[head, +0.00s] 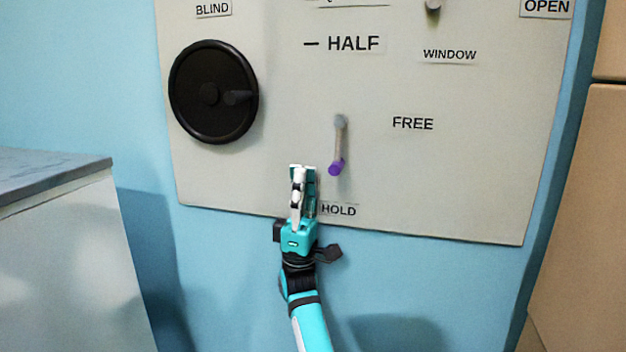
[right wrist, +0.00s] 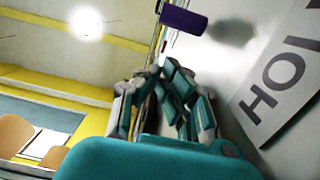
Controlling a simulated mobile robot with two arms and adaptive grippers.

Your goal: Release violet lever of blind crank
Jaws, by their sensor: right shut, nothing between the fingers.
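The violet-tipped lever (head: 337,166) hangs from a grey pivot on the panel in the head view, pointing down and slightly left toward the HOLD label (head: 339,210). The FREE label (head: 413,123) is to its right. The black round blind crank (head: 213,92) sits at the panel's upper left. My right gripper (head: 303,170) is shut and empty, just left of the lever's violet end and apart from it in the picture. In the right wrist view the violet end (right wrist: 183,20) shows beyond the fingertips. My left gripper is not in view.
The pale panel (head: 480,180) is on a blue wall and carries BLIND, HALF, WINDOW and OPEN labels. Another knob (head: 433,5) is at the top edge. A grey-topped cabinet (head: 60,163) stands at the left and a tan cabinet (head: 580,200) at the right.

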